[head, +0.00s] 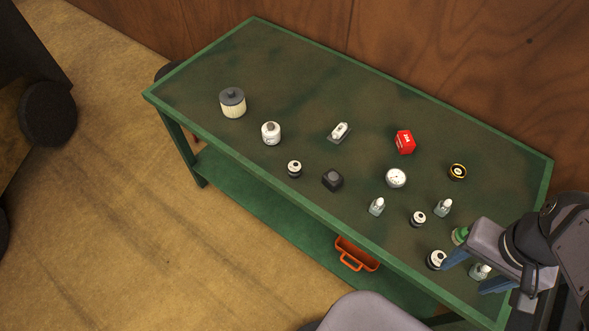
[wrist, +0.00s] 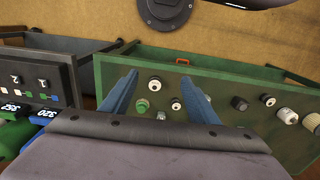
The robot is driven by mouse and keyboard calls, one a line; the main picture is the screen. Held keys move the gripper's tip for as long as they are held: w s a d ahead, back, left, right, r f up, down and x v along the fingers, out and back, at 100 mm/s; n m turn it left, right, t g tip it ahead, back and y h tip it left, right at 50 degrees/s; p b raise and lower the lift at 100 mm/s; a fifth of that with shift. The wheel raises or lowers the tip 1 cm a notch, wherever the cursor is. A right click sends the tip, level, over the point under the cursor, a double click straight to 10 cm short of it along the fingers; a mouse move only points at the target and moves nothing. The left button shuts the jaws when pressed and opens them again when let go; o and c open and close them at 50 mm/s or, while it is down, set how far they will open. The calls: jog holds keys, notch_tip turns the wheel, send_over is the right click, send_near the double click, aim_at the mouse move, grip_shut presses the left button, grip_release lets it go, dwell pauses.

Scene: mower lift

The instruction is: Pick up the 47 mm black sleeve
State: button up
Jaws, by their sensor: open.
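Three small dark pieces with white tops stand on the green bench (head: 290,55): one in the middle (head: 294,169), one further right (head: 418,218), and one near the front right edge (head: 437,260). No size is readable on them, so I cannot tell which is the 47 mm black sleeve. My gripper (head: 462,280) is open and empty above the bench's right end, with the front-right piece close beside a blue finger. In the wrist view my fingers (wrist: 160,76) are spread, and that piece (wrist: 155,84) shows between them.
A black knob (head: 333,179), red box (head: 404,142) and white round piece (head: 396,178) stand further left.

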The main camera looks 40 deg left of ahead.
jog(key=w+a+f+n+t+y+b, duration=0.25)
jog(key=w+a, duration=0.25)
jog(key=a, duration=0.4)
jog(key=w+a+f+n+t+y+b, duration=0.15)
jog(key=w+a+b, duration=0.25)
jog(key=a, duration=0.4)
jog(key=w+a+f+n+t+y+b, duration=0.1)
jog(key=w+a+t+b, duration=0.3)
jog(key=a, duration=0.5)
jog(key=a+r+n+t+y+b, duration=0.2)
jog(key=a+y+b, duration=0.1)
jog(key=a, duration=0.9)
jog(key=s+a+r+t+y+b, duration=0.2)
jog(key=s+a+t+b, duration=0.35)
jog(key=s+a, duration=0.2)
send_near(294, 171)
jog(key=x, duration=0.2)
jog(key=shift+w+g, duration=0.25)
jog(key=shift+w, duration=0.05)
jog(key=shift+p+x, duration=1.25)
jog(key=shift+x, duration=2.45)
jog(key=shift+a, duration=0.1)
grip_shut()
jog(key=shift+r, duration=0.2)
